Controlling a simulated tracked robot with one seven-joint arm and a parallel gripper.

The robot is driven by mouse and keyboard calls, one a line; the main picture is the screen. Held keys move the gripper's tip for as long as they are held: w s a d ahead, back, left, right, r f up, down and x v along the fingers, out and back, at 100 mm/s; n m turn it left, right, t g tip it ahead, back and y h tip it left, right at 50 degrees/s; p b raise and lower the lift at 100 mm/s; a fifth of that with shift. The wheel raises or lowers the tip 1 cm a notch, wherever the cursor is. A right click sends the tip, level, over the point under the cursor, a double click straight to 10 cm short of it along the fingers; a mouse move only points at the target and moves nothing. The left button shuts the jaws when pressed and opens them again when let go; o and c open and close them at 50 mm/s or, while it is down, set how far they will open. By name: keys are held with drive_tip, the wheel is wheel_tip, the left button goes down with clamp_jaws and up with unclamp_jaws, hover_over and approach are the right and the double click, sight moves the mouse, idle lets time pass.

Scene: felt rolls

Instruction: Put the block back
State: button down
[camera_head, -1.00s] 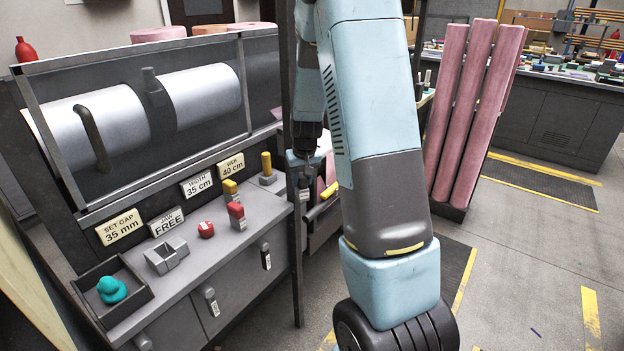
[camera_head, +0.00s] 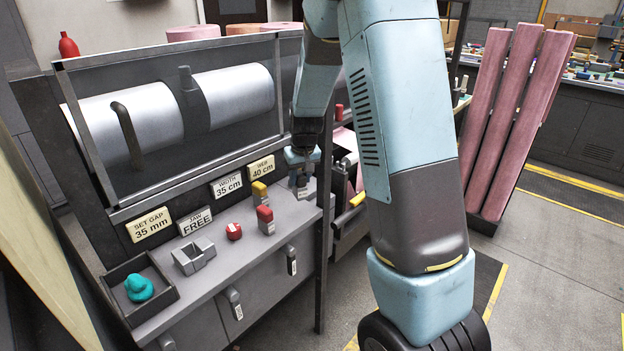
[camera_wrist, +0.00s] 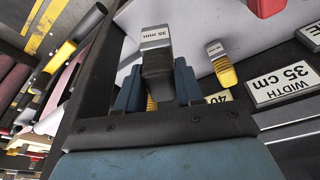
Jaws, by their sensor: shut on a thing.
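A dark grey block (camera_wrist: 156,62) with a pale "35 mm" label sits between the blue fingers of my gripper (camera_wrist: 158,84) in the wrist view. The fingers are shut on it. In the head view my gripper (camera_head: 302,160) is above the far right end of the grey bench (camera_head: 262,262), with the block (camera_head: 301,187) pointing down. I cannot tell whether the block touches the bench top. A small grey slotted holder (camera_head: 193,258) stands on the bench near the left, and its slot looks empty.
A black tray (camera_head: 170,302) with a teal figure (camera_head: 139,288) is at the bench's left. A red knob (camera_head: 234,231), a red-topped lever (camera_head: 265,219) and a yellow-topped lever (camera_head: 260,193) stand along the bench. Signs (camera_head: 150,225) line its back. A dark post (camera_head: 323,265) rises at its right end.

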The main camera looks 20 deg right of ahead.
sight(297, 191)
drive_tip(key=shift+w+a+r, duration=0.3)
drive_tip(key=shift+w+a, duration=0.15)
drive_tip(key=shift+a, duration=0.25)
drive_tip(key=shift+d, duration=0.25)
drive_tip(key=shift+s+x, duration=0.25)
drive_tip(key=shift+x, duration=0.7)
drive_tip(key=shift+s+x, duration=0.2)
drive_tip(key=shift+x, duration=0.75)
drive_tip(key=shift+s+x, duration=0.25)
drive_tip(key=shift+x, duration=0.7)
drive_tip(key=shift+f, duration=0.65)
drive_tip(key=c, duration=0.6)
unclamp_jaws()
drive_tip(key=shift+c, duration=0.2)
drive_tip(key=v, duration=1.3)
drive_tip(key=shift+r, duration=0.3)
drive_tip(key=shift+d, duration=0.15)
